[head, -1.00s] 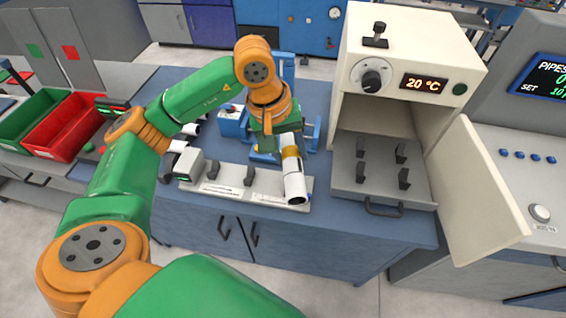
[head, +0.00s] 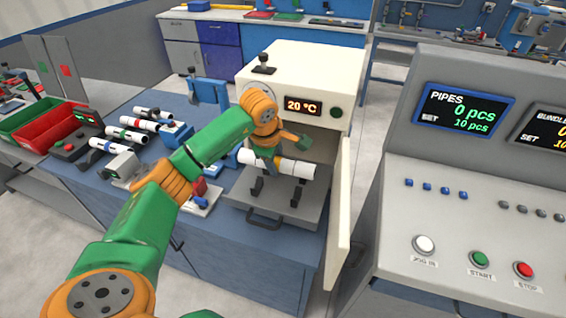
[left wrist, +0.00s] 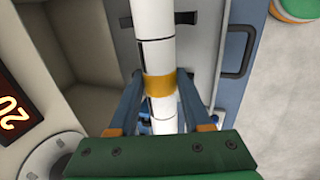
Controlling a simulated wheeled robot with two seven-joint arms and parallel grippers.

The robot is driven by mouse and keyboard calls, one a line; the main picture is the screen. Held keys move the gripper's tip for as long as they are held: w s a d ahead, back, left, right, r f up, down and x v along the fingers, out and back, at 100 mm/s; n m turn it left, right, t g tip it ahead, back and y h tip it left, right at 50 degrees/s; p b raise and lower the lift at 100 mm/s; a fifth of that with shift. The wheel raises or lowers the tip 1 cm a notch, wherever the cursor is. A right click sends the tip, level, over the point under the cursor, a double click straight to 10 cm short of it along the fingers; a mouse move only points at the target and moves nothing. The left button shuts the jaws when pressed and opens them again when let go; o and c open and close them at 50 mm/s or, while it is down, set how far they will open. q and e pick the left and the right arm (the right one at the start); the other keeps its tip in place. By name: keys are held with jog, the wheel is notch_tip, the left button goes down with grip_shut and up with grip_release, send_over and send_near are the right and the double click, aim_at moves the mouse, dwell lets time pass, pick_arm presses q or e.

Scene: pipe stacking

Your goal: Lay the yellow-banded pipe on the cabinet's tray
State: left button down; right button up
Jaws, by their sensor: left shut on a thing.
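The yellow-banded pipe (head: 294,168) is white and lies nearly level over the cabinet's tray, crosswise in the head view. My left gripper (head: 273,164) is shut on it. In the left wrist view the fingers (left wrist: 160,100) hold the pipe (left wrist: 153,30) at its yellow band (left wrist: 160,84). The grey tray (head: 277,208) is pulled out of the cream cabinet (head: 305,73), with dark upright holders (head: 297,195) on it. The pipe covers part of the far holders, and I cannot tell whether it touches them. My right gripper is out of view.
The cabinet door (head: 342,215) stands open to the right of the tray. Several other banded pipes (head: 125,134) lie on the blue bench at the left, near a red bin (head: 52,129). A grey control console (head: 465,200) stands at the right.

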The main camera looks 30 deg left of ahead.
pick_arm(q)
jog(key=shift+s+a+f+b, duration=0.1)
jog(key=shift+a+f+b, duration=0.1)
jog(key=shift+f+b, duration=0.35)
jog(key=shift+a+f+b, duration=0.2)
jog(key=shift+f+b, duration=0.1)
jog(key=shift+f, duration=0.35)
jog(key=f+b, duration=0.1)
jog(key=f, duration=0.1)
jog(key=f+b, duration=0.1)
jog(key=b, duration=0.1)
jog(key=f+b, duration=0.1)
jog(key=f, duration=0.1)
jog(key=shift+d+f+b, duration=0.25)
jog(key=shift+f+b, duration=0.05)
jog(key=shift+f, duration=0.35)
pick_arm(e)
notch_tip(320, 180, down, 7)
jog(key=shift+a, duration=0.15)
pick_arm(q)
jog(key=shift+f+b, duration=0.45)
jog(key=shift+b, duration=0.1)
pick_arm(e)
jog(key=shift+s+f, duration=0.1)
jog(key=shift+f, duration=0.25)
pick_arm(q)
jog(key=shift+c, duration=1.3)
grip_release()
jog(key=shift+r, duration=0.1)
